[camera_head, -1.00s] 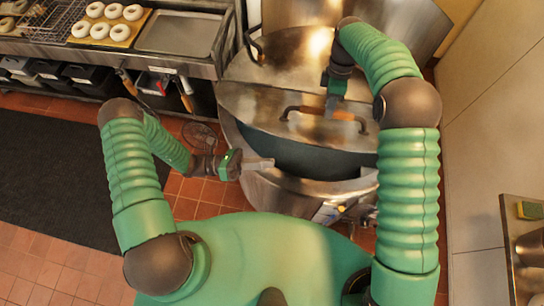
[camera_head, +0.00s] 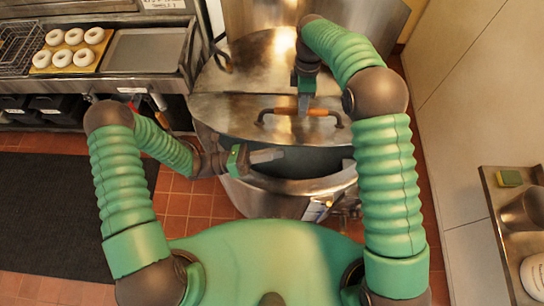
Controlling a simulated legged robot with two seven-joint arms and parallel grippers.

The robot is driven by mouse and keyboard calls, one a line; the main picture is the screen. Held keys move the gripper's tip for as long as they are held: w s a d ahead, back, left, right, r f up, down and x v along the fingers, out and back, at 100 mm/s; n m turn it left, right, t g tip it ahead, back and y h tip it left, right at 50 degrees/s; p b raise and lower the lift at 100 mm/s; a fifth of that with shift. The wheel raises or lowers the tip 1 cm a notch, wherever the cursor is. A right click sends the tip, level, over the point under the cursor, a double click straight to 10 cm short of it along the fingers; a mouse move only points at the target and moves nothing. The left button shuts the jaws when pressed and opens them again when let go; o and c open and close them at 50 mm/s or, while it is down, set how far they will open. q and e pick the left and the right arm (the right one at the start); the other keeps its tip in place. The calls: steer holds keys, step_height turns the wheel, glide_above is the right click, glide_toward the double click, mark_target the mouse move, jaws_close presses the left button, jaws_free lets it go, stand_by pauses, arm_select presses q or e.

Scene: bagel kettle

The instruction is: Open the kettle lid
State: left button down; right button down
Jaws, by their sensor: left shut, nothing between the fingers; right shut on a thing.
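The large steel kettle (camera_head: 270,200) stands in front of me. Its front lid half (camera_head: 235,115) is tilted up, with a dark gap between its front edge and the rim. The lid's orange-brown handle (camera_head: 325,112) runs across it. My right gripper (camera_head: 304,106) is shut on the middle of this handle. My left gripper (camera_head: 278,155) is shut and empty, beside the gap at the kettle's front left, below the lid edge. I cannot tell whether it touches the lid or rim. The kettle's inside is mostly hidden.
A counter at the upper left bears a board of bagels (camera_head: 72,50), a wire rack (camera_head: 18,50) and an empty metal tray (camera_head: 145,50). Utensils hang from its front. A wall is on the right, with a metal side table (camera_head: 500,215) at the lower right. A dark mat (camera_head: 50,215) lies on the tiled floor.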

steer(key=shift+w+d+f, duration=0.15)
steer(key=shift+w+d, duration=0.1)
steer(key=shift+w, duration=0.1)
steer(key=shift+f, duration=0.1)
arm_select(q)
steer(key=shift+w+r, duration=0.95)
arm_select(e)
steer(key=shift+w, duration=0.1)
